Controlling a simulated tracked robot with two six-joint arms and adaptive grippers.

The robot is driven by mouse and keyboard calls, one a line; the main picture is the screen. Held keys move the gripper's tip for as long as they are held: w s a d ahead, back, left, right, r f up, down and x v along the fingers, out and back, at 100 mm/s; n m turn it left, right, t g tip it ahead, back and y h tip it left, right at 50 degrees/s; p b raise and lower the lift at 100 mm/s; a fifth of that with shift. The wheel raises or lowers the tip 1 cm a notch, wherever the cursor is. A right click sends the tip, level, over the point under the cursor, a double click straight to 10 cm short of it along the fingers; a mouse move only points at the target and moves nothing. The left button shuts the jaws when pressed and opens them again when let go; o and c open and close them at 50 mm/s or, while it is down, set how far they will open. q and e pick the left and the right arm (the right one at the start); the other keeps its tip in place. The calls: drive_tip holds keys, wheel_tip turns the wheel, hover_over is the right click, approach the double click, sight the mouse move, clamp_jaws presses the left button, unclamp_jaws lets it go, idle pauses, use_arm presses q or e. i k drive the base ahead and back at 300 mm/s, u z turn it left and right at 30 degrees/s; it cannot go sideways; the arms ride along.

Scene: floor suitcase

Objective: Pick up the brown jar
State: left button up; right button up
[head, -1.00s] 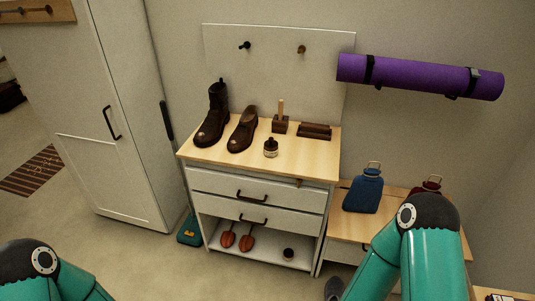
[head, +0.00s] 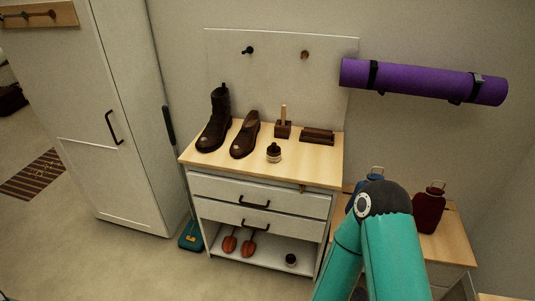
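A small dark brown jar (head: 274,153) with a pale label stands upright on the wooden top of the white cabinet, near its front edge in the head view. A second small dark jar (head: 291,260) with a pale band stands on the cabinet's open lower shelf, to the right. Neither jar is being touched by anything I can see. Neither of my grippers is in view; only the teal links of my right arm show at the lower right.
A boot (head: 215,120), a shoe (head: 245,136), an upright brush (head: 283,127) and a brown block (head: 317,136) share the cabinet top (head: 310,172). Shoe trees (head: 247,244) lie on the lower shelf. A red bottle (head: 428,208) and a partly hidden blue bottle (head: 368,183) stand right.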

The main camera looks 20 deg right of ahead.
sight(272, 159)
drive_tip(key=i, duration=0.9)
